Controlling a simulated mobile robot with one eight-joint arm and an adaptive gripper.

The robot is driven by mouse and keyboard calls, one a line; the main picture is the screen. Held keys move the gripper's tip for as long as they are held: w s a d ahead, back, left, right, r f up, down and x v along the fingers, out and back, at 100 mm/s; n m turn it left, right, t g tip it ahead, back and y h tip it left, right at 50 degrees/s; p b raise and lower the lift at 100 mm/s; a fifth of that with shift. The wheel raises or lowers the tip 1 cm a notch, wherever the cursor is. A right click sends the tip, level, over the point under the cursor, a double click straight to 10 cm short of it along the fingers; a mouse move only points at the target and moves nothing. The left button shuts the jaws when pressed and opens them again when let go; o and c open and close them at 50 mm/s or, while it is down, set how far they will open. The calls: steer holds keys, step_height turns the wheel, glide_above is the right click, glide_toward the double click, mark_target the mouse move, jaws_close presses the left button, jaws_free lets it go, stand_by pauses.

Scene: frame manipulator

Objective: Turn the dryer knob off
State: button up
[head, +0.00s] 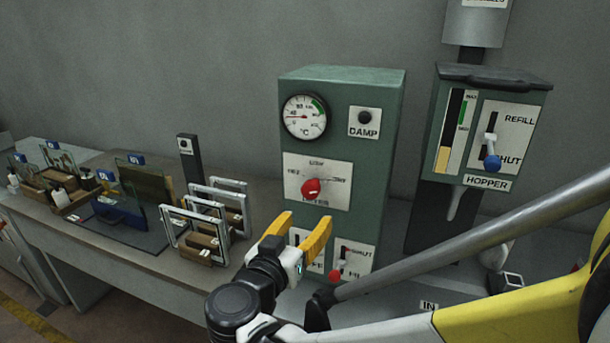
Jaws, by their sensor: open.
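The dryer knob is likely the red knob (312,188) on a white dial plate (328,168), on the front of a green cabinet (378,95). Labels ring the plate, but they are too small to read surely. I cannot tell which setting the knob points at. My gripper (300,228) has yellow fingers and is open and empty. In the picture it lies just below the knob, in front of the cabinet, and appears apart from it. It hides part of the lower panels.
A gauge (304,116) and a DAMP button (365,118) are above the knob. White frames (205,205) stand on the bench left of my gripper.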

mark_target(309, 194)
steer(key=shift+t, duration=0.6)
steer(key=w, duration=0.3)
steer(key=w+b, duration=0.1)
steer(key=w, duration=0.2)
steer(key=w+d+r+b, duration=0.1)
steer(key=w, duration=0.3)
steer(key=c, duration=1.2)
steer(key=shift+o, duration=0.2)
